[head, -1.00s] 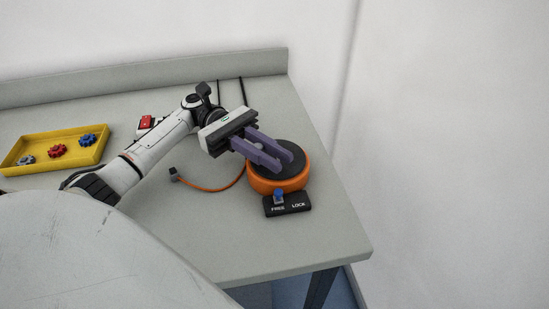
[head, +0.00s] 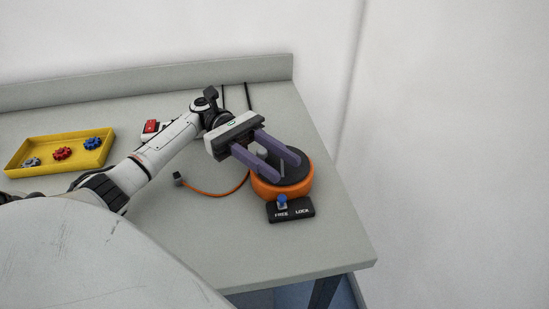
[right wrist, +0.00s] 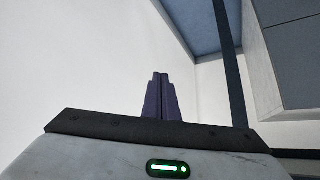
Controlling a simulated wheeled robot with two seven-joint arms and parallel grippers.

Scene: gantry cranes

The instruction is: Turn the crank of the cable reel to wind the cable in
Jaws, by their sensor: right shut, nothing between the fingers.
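The cable reel is an orange drum (head: 268,191) with a dark top, near the right edge of the table. An orange cable (head: 215,194) runs from its left side to a grey plug (head: 178,179) on the table. My left gripper (head: 286,171) is over the reel top, its purple fingers apart. A grey crank knob (head: 262,153) shows between the fingers, nearer their base; contact cannot be told. A black plate (head: 291,214) in front reads FREE and LOCK, with a blue lever (head: 282,201) on the FREE side. My right gripper (right wrist: 161,76) is shut and empty.
A yellow tray (head: 57,164) with several coloured gears stands at the left. A red-and-white item (head: 151,127) lies behind my left arm. The table front (head: 235,245) is clear. In the right wrist view, only walls and dark frame parts surround the right gripper.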

